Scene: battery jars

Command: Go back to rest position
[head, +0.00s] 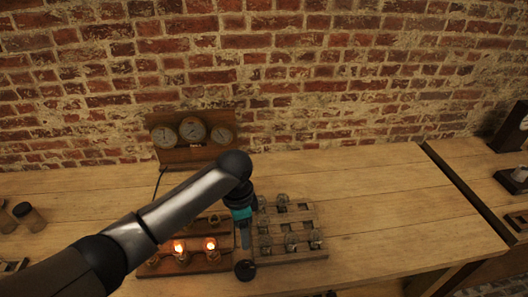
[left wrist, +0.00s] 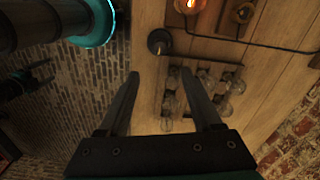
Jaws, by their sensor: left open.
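My left arm reaches in from the left in the head view and bends down at a dark joint. My left gripper (head: 244,238) hangs below its teal band, between the lamp board and the jar rack, partly hidden. In the left wrist view the gripper (left wrist: 160,74) is open, its two fingers apart with nothing held between them. The wooden jar rack (head: 292,257) holds several glass jars and has some empty slots. The rack also shows beyond the right finger in the left wrist view (left wrist: 229,69). My right gripper is not in view.
A board with glowing bulbs (head: 215,267) is left of the rack. A black round piece (head: 245,270) with a cable sits close to the gripper. A three-dial panel (head: 172,157) stands at the wall. Dark cylinders (head: 30,216) are far left. The table right of the rack is clear.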

